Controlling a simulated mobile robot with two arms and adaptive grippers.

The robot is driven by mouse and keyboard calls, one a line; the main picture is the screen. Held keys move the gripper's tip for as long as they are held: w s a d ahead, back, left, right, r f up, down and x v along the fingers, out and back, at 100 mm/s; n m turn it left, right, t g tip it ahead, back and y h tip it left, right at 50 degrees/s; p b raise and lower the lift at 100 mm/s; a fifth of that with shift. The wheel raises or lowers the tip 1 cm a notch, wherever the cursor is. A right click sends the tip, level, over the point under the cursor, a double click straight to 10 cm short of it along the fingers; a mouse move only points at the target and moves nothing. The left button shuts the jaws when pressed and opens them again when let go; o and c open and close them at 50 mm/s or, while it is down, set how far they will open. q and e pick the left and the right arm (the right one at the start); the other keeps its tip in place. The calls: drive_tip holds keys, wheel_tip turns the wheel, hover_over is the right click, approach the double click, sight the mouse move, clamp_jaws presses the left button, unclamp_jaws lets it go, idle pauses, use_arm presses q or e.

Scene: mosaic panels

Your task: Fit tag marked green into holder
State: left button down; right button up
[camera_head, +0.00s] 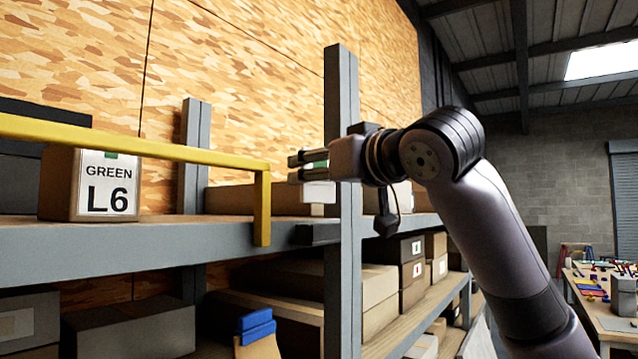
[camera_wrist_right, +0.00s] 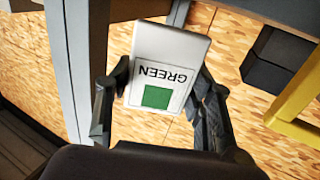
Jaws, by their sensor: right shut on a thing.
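My right gripper (camera_head: 297,168) is shut on a white tag (camera_head: 314,174) and holds it in the air above the shelf's front edge, beside a grey upright. In the wrist view the tag (camera_wrist_right: 172,62) reads GREEN above a green square, upside down in the picture, between the two fingers (camera_wrist_right: 160,92). A dark piece on the shelf edge (camera_head: 318,234), which looks like the holder, lies below the gripper, apart from the tag. My left gripper is out of view.
A yellow rail (camera_head: 150,148) runs along the shelf front and bends down left of the dark piece. The grey upright (camera_head: 343,230) stands close to my right gripper. A box labelled GREEN L6 (camera_head: 104,186) sits behind the rail. Cartons (camera_head: 380,288) fill the lower shelf.

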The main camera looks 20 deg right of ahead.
sight(321, 190)
wheel_tip(321, 190, down, 2)
drive_tip(key=shift+d+f, duration=0.1)
drive_tip(key=shift+f, duration=0.05)
drive_tip(key=shift+f+b, duration=0.3)
drive_tip(key=shift+f, duration=0.15)
drive_tip(key=o, duration=0.9)
drive_tip(key=shift+r, duration=0.1)
drive_tip(key=shift+o, duration=0.2)
